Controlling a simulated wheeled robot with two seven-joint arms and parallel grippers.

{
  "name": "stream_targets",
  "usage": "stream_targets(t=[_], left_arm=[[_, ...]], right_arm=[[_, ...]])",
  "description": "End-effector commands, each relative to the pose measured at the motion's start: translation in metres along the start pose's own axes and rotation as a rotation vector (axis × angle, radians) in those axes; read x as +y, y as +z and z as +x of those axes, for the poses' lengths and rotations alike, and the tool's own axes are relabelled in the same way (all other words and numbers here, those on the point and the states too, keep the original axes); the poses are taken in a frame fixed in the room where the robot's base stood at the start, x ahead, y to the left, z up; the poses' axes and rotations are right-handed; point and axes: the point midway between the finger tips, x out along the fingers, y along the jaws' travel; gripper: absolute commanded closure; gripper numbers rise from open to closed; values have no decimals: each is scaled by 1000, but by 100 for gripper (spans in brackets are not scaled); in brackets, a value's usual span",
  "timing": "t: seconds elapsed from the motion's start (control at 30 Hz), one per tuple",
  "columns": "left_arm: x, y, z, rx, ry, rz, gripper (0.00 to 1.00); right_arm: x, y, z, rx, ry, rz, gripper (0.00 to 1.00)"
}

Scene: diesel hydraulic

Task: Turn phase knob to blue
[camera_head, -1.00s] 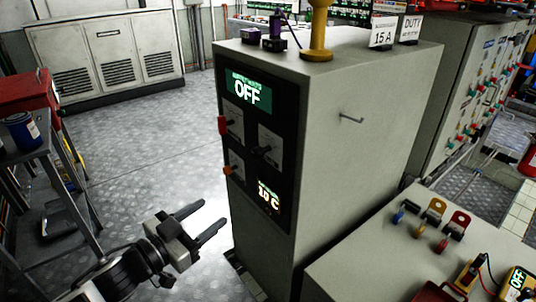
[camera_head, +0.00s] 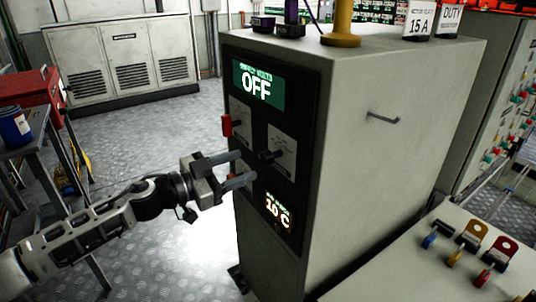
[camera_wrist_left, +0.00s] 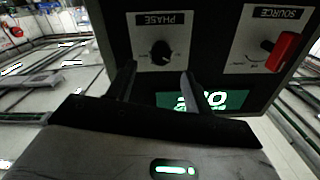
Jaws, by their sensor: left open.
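The phase knob (camera_head: 270,156) is a black knob on the dark front panel of a grey cabinet. In the left wrist view, which is upside down, the phase knob (camera_wrist_left: 160,52) sits on a light plate marked PHASE. The markings around it are too small to read. My left gripper (camera_head: 246,166) is open and empty. Its fingertips point at the panel, just left of and slightly below the knob in the head view. In the wrist view the knob lies beyond the gap between the fingers, apart from both. My right gripper is not in view.
A red source handle (camera_wrist_left: 283,50) is beside the phase plate. A green display (camera_head: 258,86) reads OFF, and a lower display (camera_head: 279,212) reads about 10 C. Open floor (camera_head: 150,150) lies left of the cabinet.

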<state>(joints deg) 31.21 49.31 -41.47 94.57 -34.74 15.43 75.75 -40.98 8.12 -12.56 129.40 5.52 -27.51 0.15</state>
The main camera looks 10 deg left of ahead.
Motion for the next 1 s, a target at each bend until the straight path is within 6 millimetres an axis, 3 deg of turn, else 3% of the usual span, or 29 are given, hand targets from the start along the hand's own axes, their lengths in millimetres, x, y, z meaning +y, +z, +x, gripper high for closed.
stream_targets(t=[0.2,0.4,0.8,0.83,1.0], left_arm=[[0,-1,47,3,-1,0,48],[0,0,73,2,-1,-1,48],[0,0,81,0,-1,-1,48],[0,0,81,0,-1,-1,51],[0,0,81,0,-1,-1,93]], right_arm=[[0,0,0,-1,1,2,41],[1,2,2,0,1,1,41],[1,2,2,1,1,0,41],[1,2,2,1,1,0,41],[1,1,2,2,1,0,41]])
